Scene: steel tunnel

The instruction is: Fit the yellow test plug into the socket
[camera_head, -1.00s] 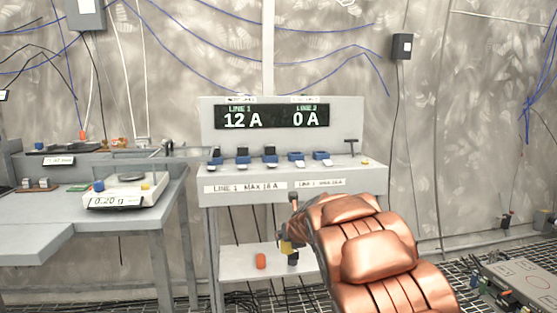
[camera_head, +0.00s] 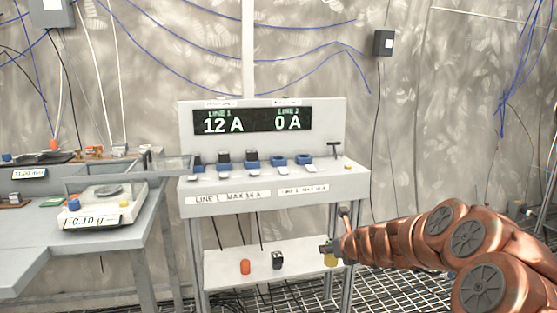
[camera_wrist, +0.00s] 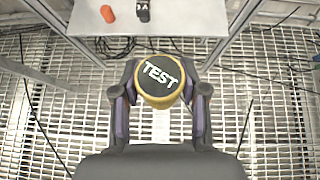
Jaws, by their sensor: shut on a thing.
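My gripper (camera_head: 328,250) is shut on the yellow test plug (camera_wrist: 158,82). The plug's black top reading TEST faces the wrist camera. In the head view the yellow plug (camera_head: 330,260) shows below my fingers, at the right front of the bench's lower shelf. Blue sockets (camera_head: 278,162) stand in a row on the bench top, above and left of my gripper. The left three hold black plugs (camera_head: 223,158); the right two look empty. The display (camera_head: 252,121) reads LINE 1 12 A and LINE 2 0 A.
An orange plug (camera_head: 245,267) and a black plug (camera_head: 277,259) are on the lower shelf (camera_head: 225,268). A scale (camera_head: 92,208) stands on the left table. A small T-shaped handle (camera_head: 334,150) rises at the bench's right end. Grating floor is clear at right.

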